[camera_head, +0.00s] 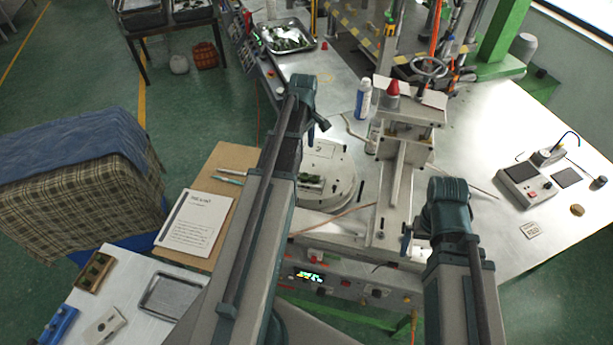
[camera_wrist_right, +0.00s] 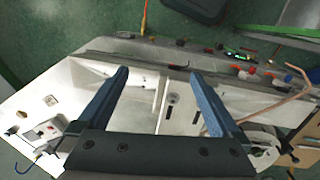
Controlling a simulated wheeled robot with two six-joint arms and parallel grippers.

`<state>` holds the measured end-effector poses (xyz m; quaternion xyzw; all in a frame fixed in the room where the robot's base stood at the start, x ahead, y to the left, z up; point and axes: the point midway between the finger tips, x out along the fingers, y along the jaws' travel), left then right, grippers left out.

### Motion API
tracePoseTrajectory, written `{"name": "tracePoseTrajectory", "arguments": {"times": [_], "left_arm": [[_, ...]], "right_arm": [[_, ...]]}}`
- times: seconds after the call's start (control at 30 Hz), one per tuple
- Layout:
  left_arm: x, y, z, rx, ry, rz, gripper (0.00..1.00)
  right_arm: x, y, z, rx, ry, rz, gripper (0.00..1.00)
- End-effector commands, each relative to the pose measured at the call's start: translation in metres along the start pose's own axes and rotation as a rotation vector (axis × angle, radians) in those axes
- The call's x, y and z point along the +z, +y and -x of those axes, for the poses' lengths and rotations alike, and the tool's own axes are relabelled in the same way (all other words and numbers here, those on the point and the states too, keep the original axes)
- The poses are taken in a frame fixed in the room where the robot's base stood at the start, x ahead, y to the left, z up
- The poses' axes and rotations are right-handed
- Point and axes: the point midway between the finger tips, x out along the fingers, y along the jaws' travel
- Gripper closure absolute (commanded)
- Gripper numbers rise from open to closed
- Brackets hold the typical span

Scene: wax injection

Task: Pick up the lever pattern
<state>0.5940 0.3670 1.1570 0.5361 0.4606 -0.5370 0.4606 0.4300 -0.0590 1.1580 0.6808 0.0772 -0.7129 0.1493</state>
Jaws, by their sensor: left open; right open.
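Dark green pieces (camera_head: 311,182), which look like the lever pattern, lie on the round white plate (camera_head: 340,190) at the machine's centre. Their exact shape is too small to tell. My left gripper (camera_head: 317,128) is open and empty, above and beyond the plate, pointing down. My right gripper is open in the right wrist view (camera_wrist_right: 158,76), with both blue fingers spread and nothing between them. It hangs over the white machine frame, to the right of the plate in the head view, where its fingers are mostly hidden by the arm.
The white press column (camera_head: 392,190) stands right of the plate. A white bottle (camera_head: 363,98) and a red-capped item (camera_head: 392,90) are behind. A metal tray of green pieces (camera_head: 286,37) stands at the back. An empty tray (camera_head: 172,296) is at front left.

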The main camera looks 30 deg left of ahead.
Motion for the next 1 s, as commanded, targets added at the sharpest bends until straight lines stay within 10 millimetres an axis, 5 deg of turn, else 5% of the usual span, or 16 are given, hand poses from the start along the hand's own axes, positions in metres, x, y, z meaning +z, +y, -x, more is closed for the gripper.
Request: {"name": "tracePoseTrajectory", "arguments": {"times": [0.5,1.0], "left_arm": [[0.0,0.0,-0.074,0.0,0.0,0.0,0.26],[-0.001,0.001,-0.091,0.0,0.0,0.0,0.26]], "right_arm": [[-0.005,-0.007,-0.073,0.001,0.002,-0.001,0.0],[-0.006,-0.008,-0.091,0.002,0.002,0.004,0.0]]}}
